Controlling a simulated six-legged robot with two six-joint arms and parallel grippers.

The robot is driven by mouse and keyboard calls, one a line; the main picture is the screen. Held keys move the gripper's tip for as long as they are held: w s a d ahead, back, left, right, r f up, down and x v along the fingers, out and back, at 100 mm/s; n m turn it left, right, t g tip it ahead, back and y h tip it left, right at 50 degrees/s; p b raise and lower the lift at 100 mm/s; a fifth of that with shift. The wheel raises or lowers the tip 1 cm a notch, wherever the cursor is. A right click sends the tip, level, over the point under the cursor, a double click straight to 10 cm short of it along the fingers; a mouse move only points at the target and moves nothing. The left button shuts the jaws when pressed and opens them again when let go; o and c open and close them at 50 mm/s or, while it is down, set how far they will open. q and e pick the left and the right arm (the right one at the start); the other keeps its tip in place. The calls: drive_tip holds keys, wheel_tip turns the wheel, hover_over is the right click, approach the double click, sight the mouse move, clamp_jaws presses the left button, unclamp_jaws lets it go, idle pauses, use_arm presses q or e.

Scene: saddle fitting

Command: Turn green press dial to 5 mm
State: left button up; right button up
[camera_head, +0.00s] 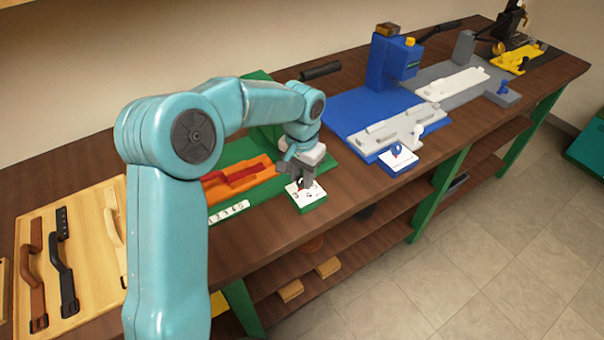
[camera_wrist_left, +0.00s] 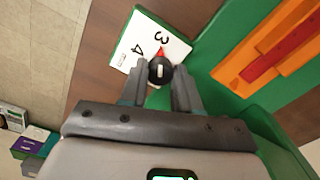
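The green press dial has a white scale plate on a green block (camera_head: 308,198), at the front of the green press. In the left wrist view its round black knob (camera_wrist_left: 160,71) has a red pointer (camera_wrist_left: 161,52) directed roughly at the 3 on the white plate (camera_wrist_left: 130,46); the 4 also shows. In the head view my left gripper (camera_head: 304,182) is low over the plate and covers part of it. In the wrist view my left gripper (camera_wrist_left: 161,82) has one finger on each side of the knob. Whether the fingers press on it cannot be told. My right gripper is not in view.
The green press bed (camera_head: 232,151) holds an orange block (camera_head: 216,192) with a red piece, beside the dial. A numbered white strip (camera_head: 229,211) lies along its front. A blue press (camera_head: 386,72) stands farther right, and a strap board (camera_head: 86,240) lies left.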

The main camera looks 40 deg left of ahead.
use_arm(q)
drive_tip(key=shift+n, duration=0.4)
drive_tip(key=n+b, duration=0.1)
drive_tip(key=n, duration=0.3)
drive_tip(key=shift+w+n, duration=0.1)
drive_tip(key=shift+n, duration=0.3)
drive_tip(key=n+b, duration=0.1)
drive_tip(key=n, duration=0.5)
drive_tip(key=n+b, duration=0.1)
drive_tip(key=n, duration=0.5)
drive_tip(key=shift+n, duration=0.3)
drive_tip(key=n+b, duration=0.1)
drive_tip(key=n, duration=0.4)
drive_tip(key=shift+r+n, duration=0.1)
drive_tip(key=shift+n, duration=0.2)
drive_tip(key=o, duration=1.1)
drive_tip(key=shift+c, duration=0.2)
